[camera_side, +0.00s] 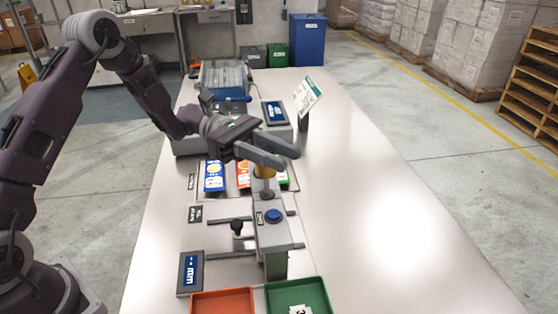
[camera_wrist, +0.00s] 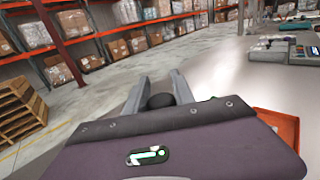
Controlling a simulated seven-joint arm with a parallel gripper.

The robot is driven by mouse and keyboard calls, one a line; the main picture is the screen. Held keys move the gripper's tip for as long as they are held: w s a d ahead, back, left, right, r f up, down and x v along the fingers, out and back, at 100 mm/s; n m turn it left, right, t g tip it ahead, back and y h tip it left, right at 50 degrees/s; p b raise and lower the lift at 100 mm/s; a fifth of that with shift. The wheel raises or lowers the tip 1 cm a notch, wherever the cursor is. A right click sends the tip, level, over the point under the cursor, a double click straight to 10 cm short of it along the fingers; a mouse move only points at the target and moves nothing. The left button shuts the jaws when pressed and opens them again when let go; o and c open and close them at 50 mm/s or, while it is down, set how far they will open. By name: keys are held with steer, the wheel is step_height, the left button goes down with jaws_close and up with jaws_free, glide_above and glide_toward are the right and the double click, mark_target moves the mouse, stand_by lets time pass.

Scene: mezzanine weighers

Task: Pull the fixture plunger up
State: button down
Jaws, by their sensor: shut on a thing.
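The fixture (camera_side: 268,240) is a grey upright block near the middle of the table, with a blue button (camera_side: 273,215) on its top. How far the stem is raised I cannot tell.
An orange tray (camera_side: 222,302) and a green tray (camera_side: 300,290) stand at the near edge. A small display (camera_side: 190,273) and a black knob (camera_side: 237,228) are left of the fixture. Blue and orange cards lie behind. The table's right side is clear.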

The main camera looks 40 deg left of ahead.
steer(key=shift+r, duration=0.3)
steer(key=c, duration=1.3)
jaws_free()
steer(key=shift+c, duration=0.2)
steer(key=shift+o, duration=1.4)
steer(key=shift+f, duration=0.1)
steer(key=a, duration=0.7)
